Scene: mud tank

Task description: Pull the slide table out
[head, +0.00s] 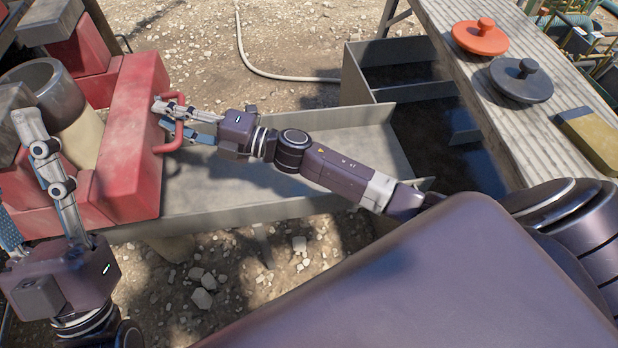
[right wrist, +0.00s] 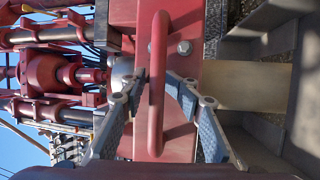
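The slide table seems to be the red block assembly (head: 130,140) at the left of the head view. A red U-shaped handle (head: 178,137) stands out from its right face. My right gripper (head: 158,114) is at this handle, with its fingers apart. In the right wrist view the handle (right wrist: 157,85) runs upright between the two fingers (right wrist: 156,80), one on each side; the tips are close to the bar and I cannot tell whether they touch it. My left gripper (head: 18,170) is at the left edge, fingers spread, near a grey pipe end (head: 40,82). It appears empty.
A grey metal tray (head: 330,140) lies below my right arm. A dark open bin (head: 400,75) adjoins it. A ribbed bench (head: 470,75) at the right carries an orange lid (head: 480,38), a grey lid (head: 521,80) and a yellow-topped block (head: 592,130). Stony ground shows beyond.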

